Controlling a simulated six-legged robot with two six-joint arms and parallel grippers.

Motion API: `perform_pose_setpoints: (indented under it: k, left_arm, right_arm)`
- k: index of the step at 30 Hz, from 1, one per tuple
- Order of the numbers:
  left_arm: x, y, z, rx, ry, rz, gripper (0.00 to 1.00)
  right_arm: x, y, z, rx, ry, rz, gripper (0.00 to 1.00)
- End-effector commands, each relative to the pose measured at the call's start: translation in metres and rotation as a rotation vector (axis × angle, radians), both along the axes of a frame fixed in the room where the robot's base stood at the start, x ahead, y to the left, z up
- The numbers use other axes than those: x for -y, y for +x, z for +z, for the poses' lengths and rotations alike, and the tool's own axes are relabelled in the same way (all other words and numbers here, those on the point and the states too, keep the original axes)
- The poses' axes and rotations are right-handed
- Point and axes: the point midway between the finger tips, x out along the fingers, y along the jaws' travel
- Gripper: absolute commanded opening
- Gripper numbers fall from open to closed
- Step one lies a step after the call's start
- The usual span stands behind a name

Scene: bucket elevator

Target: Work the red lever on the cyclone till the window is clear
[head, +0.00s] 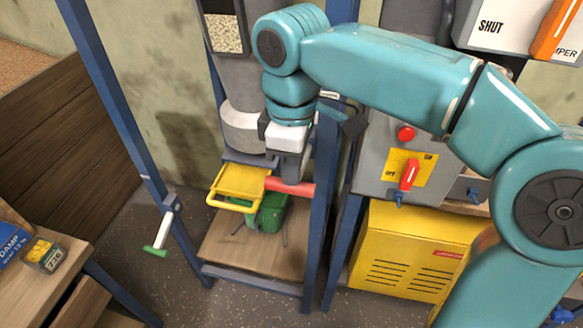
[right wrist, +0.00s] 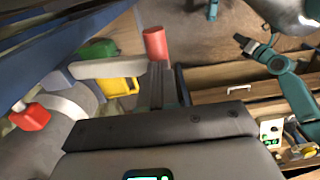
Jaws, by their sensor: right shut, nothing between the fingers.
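The cyclone is the grey body (head: 240,128) in the blue frame, partly hidden by my right arm. Its window (head: 222,33) shows pale speckled matter. The red lever (head: 290,187) sticks out to the right below the cone; it also shows in the right wrist view (right wrist: 156,44). My right gripper (head: 290,178) is shut and empty, its fingertips (right wrist: 157,70) right at the lever; I cannot tell whether they touch. In the right wrist view, what looks like my left gripper (right wrist: 242,42) is small at the upper right; its jaws are unclear.
A yellow tray with a handle (head: 238,186) sits left of the lever, above a green container (head: 268,212). Blue posts (head: 322,200) stand close on the right. A control box with a red switch (head: 409,175) and a yellow cabinet (head: 405,255) stand further right. A green-handled crank (head: 162,236) is at left.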

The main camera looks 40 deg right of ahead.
Motion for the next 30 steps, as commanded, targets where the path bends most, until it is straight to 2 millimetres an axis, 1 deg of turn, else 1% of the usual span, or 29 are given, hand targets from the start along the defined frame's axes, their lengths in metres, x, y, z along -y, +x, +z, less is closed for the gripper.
perform_pose_setpoints:
  k: [11,14,18,21,24,27,30]
  left_arm:
    - [0.000,0.000,-0.002,0.000,0.000,0.000,0.00]
    - [0.000,0.000,-0.015,0.000,0.000,0.000,0.00]
    - [0.000,0.000,-0.047,0.000,0.000,0.000,0.00]
    - [0.000,0.000,-0.067,0.000,0.000,0.000,0.00]
    - [0.000,0.000,-0.081,0.000,0.000,0.000,0.00]
    - [0.000,0.000,-0.088,0.000,0.000,0.000,0.00]
    - [0.000,0.000,-0.089,0.000,0.000,0.000,0.00]
  right_arm:
    - [0.000,0.000,-0.003,0.003,-0.002,0.001,0.00]
    - [-0.003,-0.002,-0.015,0.025,-0.031,0.004,0.00]
    - [-0.010,-0.008,-0.043,0.105,-0.124,0.010,0.00]
    - [-0.013,-0.010,-0.060,0.169,-0.198,0.008,0.00]
    - [-0.014,-0.012,-0.073,0.218,-0.256,0.006,0.00]
    - [-0.014,-0.011,-0.083,0.231,-0.271,0.001,0.00]
    - [-0.014,-0.011,-0.088,0.228,-0.271,0.000,0.00]
